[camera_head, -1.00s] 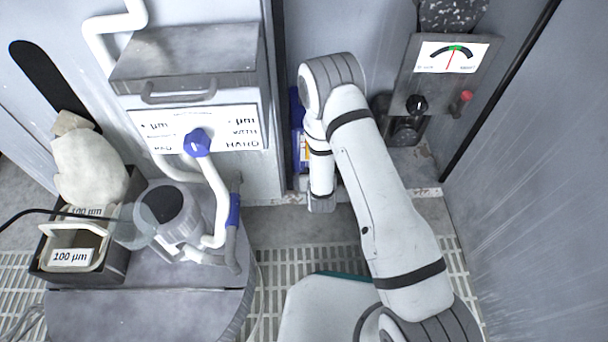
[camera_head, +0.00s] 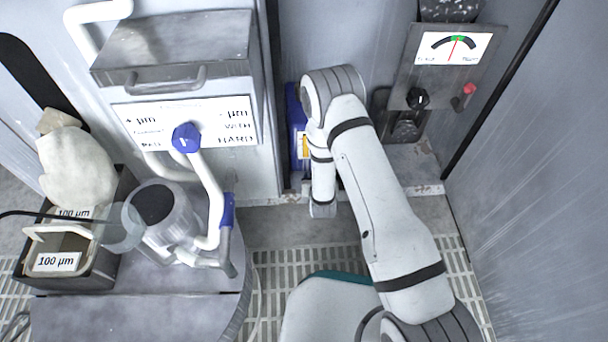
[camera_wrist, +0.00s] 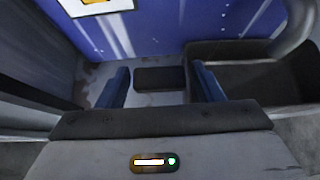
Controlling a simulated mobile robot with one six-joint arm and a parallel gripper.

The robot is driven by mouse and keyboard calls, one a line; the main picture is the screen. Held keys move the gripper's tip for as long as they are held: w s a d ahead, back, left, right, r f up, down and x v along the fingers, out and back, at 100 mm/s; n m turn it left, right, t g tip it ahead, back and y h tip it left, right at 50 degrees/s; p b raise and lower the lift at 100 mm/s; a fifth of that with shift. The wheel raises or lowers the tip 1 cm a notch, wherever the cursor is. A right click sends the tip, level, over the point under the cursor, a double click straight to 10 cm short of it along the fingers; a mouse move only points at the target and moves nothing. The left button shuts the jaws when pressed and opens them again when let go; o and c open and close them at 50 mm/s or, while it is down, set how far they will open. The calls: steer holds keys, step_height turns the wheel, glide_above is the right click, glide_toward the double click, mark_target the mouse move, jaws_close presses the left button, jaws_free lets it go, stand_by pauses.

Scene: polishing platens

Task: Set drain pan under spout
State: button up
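My gripper (camera_wrist: 161,86) shows two blue fingers held wide apart in the wrist view. A small dark block (camera_wrist: 160,78) shows between the fingers, farther off; I cannot tell what it belongs to. A dark, open, tray-like thing (camera_wrist: 235,48) stands to the right of the fingers, perhaps the drain pan. In the head view my gripper end (camera_head: 322,208) hangs low by the wall, and its fingers cannot be made out. A bent white pipe (camera_head: 212,195) with a blue sleeve and grey end on the left could be the spout; I cannot be sure.
A blue container (camera_head: 293,120) stands behind my arm, its blue face (camera_wrist: 150,35) filling the wrist view's back. A gauge panel (camera_head: 440,75) is at right. A black bin (camera_head: 100,270) and clear jar (camera_head: 165,205) sit left. Grated floor (camera_head: 285,265) is open between.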

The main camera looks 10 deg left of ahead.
steer(key=shift+o, duration=0.8)
